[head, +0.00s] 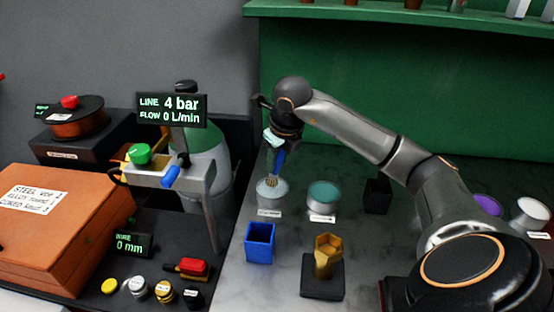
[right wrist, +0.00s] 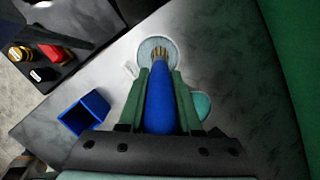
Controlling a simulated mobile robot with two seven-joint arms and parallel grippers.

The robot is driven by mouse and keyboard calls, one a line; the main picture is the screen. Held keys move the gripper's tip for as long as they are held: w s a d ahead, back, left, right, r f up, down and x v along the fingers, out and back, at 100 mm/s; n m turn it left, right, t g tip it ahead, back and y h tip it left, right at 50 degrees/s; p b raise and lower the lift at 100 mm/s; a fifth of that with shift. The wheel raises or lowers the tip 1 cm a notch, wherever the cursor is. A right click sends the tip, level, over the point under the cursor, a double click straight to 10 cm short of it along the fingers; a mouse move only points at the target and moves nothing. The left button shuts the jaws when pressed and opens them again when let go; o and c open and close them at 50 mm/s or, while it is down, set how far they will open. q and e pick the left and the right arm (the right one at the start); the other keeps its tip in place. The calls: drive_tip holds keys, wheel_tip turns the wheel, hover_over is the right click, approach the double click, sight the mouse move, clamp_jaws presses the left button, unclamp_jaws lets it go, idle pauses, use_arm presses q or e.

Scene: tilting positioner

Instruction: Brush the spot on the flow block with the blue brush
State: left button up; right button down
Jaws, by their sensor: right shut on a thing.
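My right gripper (head: 274,142) points down and is shut on the blue brush (head: 278,162). In the right wrist view, the green fingers (right wrist: 161,103) clasp the blue handle (right wrist: 160,108) from both sides. The bristles (right wrist: 160,53) point into the mouth of a pale grey pot (right wrist: 146,43); I cannot tell whether they touch its contents. A gold, hexagonal-topped piece (head: 328,256) stands on a dark base (head: 322,290) at the front; I cannot tell if it is the flow block. No spot is clear on it. My left gripper is not in view.
A teal-filled pot (head: 323,194) stands right of the grey one, with a black holder (head: 377,196) beyond. An open blue box (head: 260,242) stands in front. A gas valve stand (head: 165,172) and orange case (head: 62,230) are at left. Bare bench lies between pots and gold piece.

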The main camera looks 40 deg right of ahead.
drive_tip(key=shift+f+b, duration=0.3)
drive_tip(key=shift+f, duration=0.15)
idle(1.1)
drive_tip(key=shift+r+p, duration=2.85)
drive_tip(key=shift+r, duration=0.75)
drive_tip(key=shift+f, duration=0.1)
